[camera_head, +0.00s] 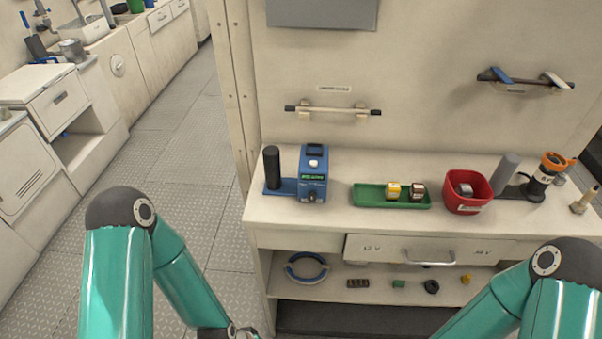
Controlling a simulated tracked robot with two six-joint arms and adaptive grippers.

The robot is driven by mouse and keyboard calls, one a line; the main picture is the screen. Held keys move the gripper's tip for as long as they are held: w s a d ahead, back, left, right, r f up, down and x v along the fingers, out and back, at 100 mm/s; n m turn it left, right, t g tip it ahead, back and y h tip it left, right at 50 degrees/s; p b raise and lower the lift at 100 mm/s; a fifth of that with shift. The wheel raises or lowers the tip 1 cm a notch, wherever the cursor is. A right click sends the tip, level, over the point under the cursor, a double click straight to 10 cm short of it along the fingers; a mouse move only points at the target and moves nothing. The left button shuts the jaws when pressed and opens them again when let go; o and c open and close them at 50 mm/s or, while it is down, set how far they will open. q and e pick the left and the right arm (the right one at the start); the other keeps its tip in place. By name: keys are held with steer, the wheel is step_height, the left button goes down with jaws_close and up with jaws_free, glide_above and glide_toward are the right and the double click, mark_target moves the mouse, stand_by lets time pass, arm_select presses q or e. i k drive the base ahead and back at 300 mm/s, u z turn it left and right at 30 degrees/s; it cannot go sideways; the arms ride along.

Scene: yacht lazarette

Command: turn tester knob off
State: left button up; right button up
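The tester (314,174) is a blue box with a lit green display, standing on the left part of the bench top. A small dark knob (311,197) sits low on its front face, under the display; its setting is too small to read. A white button or cap sits on the tester's upper part. A black cylinder (272,168) stands on a blue base joined to the tester's left side. My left arm reaches down to the bottom edge, left of the bench, and its gripper fingers are out of frame. My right arm comes in at lower right; its gripper is out of frame.
A green tray (366,196) with two small blocks lies right of the tester. A red bin (467,192), a grey cylinder (508,167) and an orange-topped device (549,174) stand farther right. Below are a drawer (375,249) and a shelf with small parts. Floor at left is clear.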

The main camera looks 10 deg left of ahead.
mark_target(311, 196)
steer(key=u, duration=0.05)
steer(key=k, duration=0.5)
steer(key=u, duration=1.7)
steer(key=k, duration=0.4)
steer(key=z, duration=0.5)
steer(key=i, duration=0.5)
steer(key=z, duration=0.05)
